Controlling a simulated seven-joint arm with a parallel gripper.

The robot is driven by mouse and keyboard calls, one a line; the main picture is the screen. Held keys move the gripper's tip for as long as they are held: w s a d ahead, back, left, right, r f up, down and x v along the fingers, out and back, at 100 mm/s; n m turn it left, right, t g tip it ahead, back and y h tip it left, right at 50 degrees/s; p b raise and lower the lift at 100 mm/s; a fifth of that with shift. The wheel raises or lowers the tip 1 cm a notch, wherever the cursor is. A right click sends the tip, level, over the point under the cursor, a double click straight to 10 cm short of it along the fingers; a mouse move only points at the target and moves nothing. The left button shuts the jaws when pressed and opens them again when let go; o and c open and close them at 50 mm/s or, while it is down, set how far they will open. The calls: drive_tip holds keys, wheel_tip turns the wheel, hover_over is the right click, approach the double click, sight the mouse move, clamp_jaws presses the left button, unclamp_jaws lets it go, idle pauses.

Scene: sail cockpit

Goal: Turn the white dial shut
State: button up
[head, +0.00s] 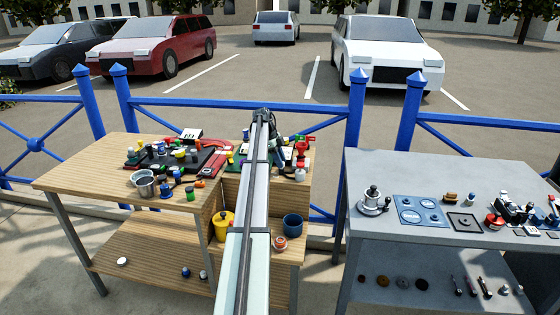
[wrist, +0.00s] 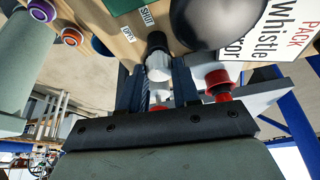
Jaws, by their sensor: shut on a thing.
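The white dial (wrist: 158,66) shows in the wrist view, with a dark part at its far end against the wooden board. Small signs reading SHUT (wrist: 147,16) and OPEN (wrist: 128,33) sit on the board beside it. My gripper (wrist: 159,76) has one dark finger on each side of the dial and is shut on it. I cannot read the dial's turn angle. In the head view the dial is hidden behind my arm, which reaches over the wooden bench (head: 80,178).
A red-topped fitting (wrist: 218,82) stands close right of my fingers, with a large dark round thing (wrist: 222,22) above it. A white lettered sign (wrist: 285,35) is at upper right. The bench holds a crowded dark tray (head: 160,165) and a metal pot (head: 144,184). A grey table (head: 375,232) stands right.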

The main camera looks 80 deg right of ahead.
drive_tip(key=o, duration=1)
drive_tip(key=shift+o, duration=0.2)
drive_tip(key=v, duration=1.3)
drive_tip(key=shift+w+r, duration=0.15)
drive_tip(key=shift+r, duration=0.2)
drive_tip(key=shift+w, duration=0.1)
